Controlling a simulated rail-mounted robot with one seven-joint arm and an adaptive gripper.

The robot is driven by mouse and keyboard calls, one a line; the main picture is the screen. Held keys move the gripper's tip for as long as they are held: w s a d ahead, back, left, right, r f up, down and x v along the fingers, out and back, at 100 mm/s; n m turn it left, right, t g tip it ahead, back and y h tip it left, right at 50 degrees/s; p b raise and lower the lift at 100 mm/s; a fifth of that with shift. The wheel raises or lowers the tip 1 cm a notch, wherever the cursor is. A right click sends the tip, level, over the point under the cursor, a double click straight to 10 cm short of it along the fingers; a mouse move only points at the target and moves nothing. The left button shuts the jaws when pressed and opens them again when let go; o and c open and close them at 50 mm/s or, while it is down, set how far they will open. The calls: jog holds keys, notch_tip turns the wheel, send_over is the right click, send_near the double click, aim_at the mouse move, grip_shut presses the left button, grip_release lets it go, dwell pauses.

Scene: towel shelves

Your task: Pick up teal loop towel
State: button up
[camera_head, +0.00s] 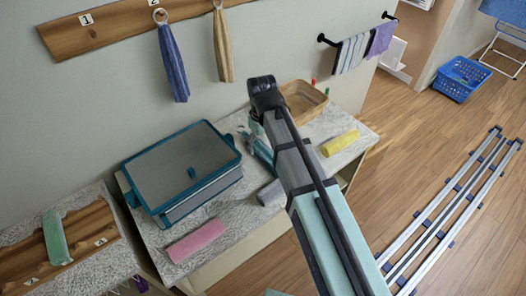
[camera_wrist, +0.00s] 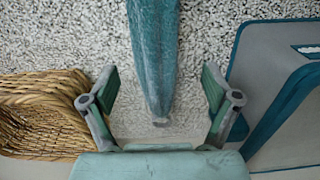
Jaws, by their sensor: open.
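The teal towel (camera_wrist: 153,50) shows in the wrist view as a long strip. It runs down from the top edge to a narrower greyish end between my fingers. My gripper (camera_wrist: 160,100) is open, with one finger on each side of the towel's lower end and visible gaps to both. In the head view my gripper (camera_head: 252,140) is near the wall, between the teal bin and the basket.
A teal-rimmed bin (camera_head: 133,197) stands left on the speckled counter, a wicker basket (camera_head: 320,99) right. Pink (camera_head: 196,241), yellow (camera_head: 340,142) and grey-blue (camera_head: 270,192) rolls lie nearby. Blue (camera_head: 173,62) and tan (camera_head: 223,45) towels hang from the peg board (camera_head: 115,23).

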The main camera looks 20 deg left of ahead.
aim_at(263, 149)
jog(key=shift+w+d+f+p, duration=0.1)
jog(key=shift+f+p, duration=0.6)
jog(key=shift+f, duration=1.45)
jog(key=c, duration=1.4)
